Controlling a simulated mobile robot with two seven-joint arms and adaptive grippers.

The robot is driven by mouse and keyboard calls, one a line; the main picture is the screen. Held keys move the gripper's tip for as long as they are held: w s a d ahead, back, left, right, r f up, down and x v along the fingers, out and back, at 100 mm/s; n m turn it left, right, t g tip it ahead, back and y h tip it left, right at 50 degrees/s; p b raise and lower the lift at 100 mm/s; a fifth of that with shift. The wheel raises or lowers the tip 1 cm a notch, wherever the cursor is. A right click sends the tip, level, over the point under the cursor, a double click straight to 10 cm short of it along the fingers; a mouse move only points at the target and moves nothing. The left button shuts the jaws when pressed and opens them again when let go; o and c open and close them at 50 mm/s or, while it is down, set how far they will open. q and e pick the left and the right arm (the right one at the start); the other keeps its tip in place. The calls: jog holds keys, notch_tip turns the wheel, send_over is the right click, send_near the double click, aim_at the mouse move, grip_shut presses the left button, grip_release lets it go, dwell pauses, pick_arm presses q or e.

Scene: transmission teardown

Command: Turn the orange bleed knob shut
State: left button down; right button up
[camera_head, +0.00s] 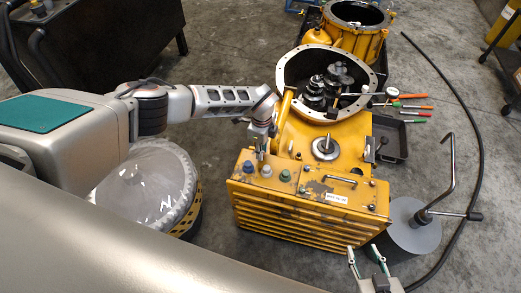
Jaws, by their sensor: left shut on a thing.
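My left gripper (261,149) points down at the rear left of the yellow cabinet's top (315,187). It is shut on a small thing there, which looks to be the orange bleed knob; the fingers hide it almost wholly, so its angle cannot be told. My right gripper (367,259) is at the bottom, in front of the cabinet's right front corner. Its two fingers with green parts stand apart, with nothing between them.
Green, blue and grey knobs (285,175) and a handle stand on the cabinet top. Behind is the open yellow housing (283,75) with dark gears. A grey cylinder with a bent crank (412,238) stands right. Tools and a black tray (392,140) lie behind it.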

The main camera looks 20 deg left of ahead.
pick_arm(q)
jog(key=m, duration=0.4)
jog(key=shift+m+p, duration=0.3)
jog(key=shift+p, duration=0.1)
jog(key=m, duration=0.3)
jog(key=shift+s+f, duration=0.1)
jog(key=shift+m, duration=1.5)
jog(key=c, duration=1.8)
grip_release()
jog(key=shift+c, duration=0.2)
